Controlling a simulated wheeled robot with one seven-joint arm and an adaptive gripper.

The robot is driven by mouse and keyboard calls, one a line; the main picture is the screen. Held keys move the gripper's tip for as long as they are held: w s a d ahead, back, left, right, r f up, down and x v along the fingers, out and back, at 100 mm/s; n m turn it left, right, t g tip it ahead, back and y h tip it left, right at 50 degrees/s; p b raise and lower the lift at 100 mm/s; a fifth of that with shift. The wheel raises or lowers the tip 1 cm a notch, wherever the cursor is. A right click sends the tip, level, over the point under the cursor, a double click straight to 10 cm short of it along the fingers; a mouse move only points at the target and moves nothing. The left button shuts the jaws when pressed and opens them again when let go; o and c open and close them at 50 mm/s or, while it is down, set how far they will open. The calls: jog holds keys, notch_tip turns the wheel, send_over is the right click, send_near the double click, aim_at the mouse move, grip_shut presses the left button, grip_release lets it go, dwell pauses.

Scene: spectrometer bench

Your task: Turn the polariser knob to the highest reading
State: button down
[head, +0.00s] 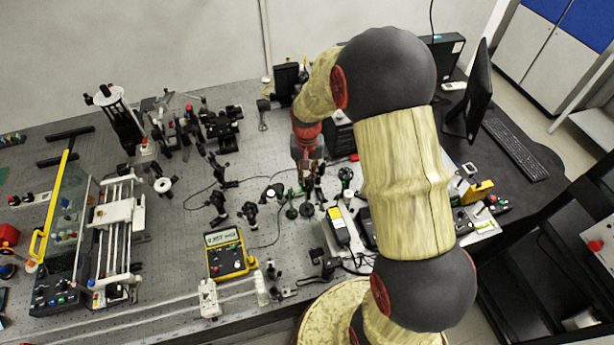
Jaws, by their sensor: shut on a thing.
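My gripper (311,176) points down among the small optics mounts on the bench, right of the middle of the head view. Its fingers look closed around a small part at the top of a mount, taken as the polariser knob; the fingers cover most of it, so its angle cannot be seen. A yellow meter (232,262) lies on the bench to the left and nearer. Its lit display (222,238) shows digits too small to read surely.
Several dark optics mounts (249,213) stand left of my gripper, with thin cables between them. A yellow-edged device (341,226) lies close at its right. A rail stage (117,235) and clear yellow-framed panel (62,205) stand left. A monitor (470,95) is behind right.

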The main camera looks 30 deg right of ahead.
aim_at(307, 179)
jog(key=shift+m, duration=0.3)
jog(key=c, duration=1.8)
grip_release()
jog(key=shift+r, duration=0.1)
notch_tip(307, 179, up, 12)
